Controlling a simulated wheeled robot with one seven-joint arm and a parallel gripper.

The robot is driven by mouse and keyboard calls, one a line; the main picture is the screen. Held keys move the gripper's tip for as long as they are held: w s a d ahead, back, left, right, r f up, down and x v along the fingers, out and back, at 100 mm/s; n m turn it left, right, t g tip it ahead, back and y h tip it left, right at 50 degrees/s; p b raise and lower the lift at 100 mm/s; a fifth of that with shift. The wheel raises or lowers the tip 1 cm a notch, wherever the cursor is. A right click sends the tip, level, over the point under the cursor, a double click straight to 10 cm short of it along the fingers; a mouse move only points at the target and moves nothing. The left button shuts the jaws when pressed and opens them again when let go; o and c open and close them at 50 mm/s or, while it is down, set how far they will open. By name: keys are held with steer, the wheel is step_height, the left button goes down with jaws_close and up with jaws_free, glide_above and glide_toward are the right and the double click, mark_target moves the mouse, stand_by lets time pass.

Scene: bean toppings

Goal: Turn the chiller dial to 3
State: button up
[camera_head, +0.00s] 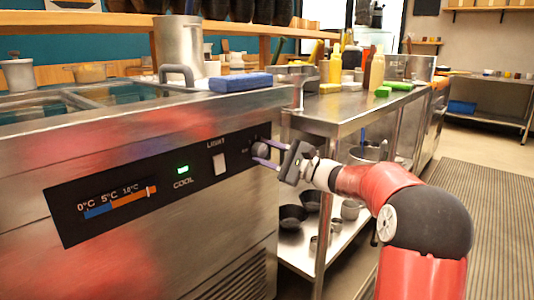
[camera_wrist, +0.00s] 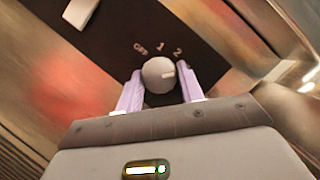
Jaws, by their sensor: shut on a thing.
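The chiller dial (camera_wrist: 158,75) is a round grey knob on the black control panel (camera_head: 150,187). In the wrist view I can read OFF, 1 and 2 around it; any 3 is hidden or out of sight. Its pale pointer mark lies on the right side, past the 2 and close to the right finger. My gripper (camera_wrist: 158,88) is shut on the dial, with one lilac finger on each side. In the head view the dial (camera_head: 260,150) sits at the panel's right end, with my gripper (camera_head: 264,152) reaching it from the right.
The panel also has a white light switch (camera_head: 220,164), a green COOL lamp (camera_head: 183,170) and a temperature strip (camera_head: 120,201). A blue sponge (camera_head: 240,82) lies on the chiller top. A steel table (camera_head: 345,110) with bottles stands just behind my arm. The striped floor mat (camera_head: 490,215) at right is clear.

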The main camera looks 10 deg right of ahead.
steer(key=o, duration=1)
steer(key=v, duration=0.8)
